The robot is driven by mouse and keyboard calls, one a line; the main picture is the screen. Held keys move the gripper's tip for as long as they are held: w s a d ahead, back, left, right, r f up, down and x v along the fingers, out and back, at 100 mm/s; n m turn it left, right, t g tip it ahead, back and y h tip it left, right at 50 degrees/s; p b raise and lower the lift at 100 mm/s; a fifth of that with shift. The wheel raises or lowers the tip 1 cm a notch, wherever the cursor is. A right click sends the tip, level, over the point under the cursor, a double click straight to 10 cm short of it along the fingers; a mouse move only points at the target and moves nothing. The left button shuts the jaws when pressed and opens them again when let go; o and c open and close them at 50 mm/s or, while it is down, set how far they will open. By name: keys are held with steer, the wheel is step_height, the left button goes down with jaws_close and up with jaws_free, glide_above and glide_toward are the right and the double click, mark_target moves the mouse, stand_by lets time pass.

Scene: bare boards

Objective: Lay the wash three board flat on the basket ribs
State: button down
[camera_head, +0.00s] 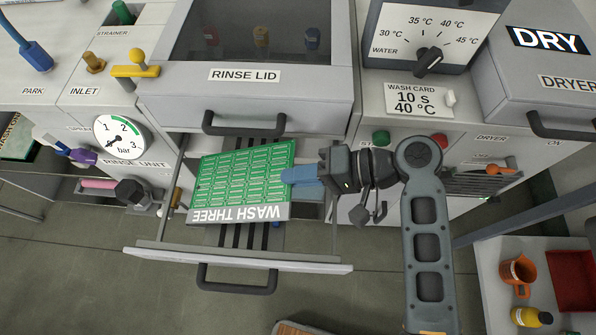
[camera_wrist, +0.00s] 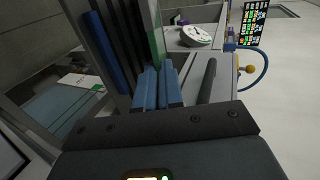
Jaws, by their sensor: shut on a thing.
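In the wrist view the board (camera_wrist: 154,38) shows nearly edge-on, between the blue fingertips (camera_wrist: 158,82). Dark basket ribs (camera_head: 238,236) run under the board and stick out at its near side; they also show beside it in the wrist view (camera_wrist: 117,45). Whether the board touches the ribs I cannot tell.
The drawer's front panel (camera_head: 235,259) and handle (camera_head: 237,285) lie nearest. The rinse lid (camera_head: 245,97) with its handle is just behind the board. A pressure gauge (camera_head: 121,137) is at left. A side table (camera_head: 530,270) with an orange cup is at lower right.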

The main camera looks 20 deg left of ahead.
steer(key=shift+f, duration=0.3)
jaws_free()
stand_by(1.2)
stand_by(0.4)
steer(key=shift+w+d, duration=0.15)
steer(key=shift+d, duration=0.75)
steer(key=shift+w+d, duration=0.2)
steer(key=shift+d, duration=0.45)
steer(key=shift+d, duration=0.15)
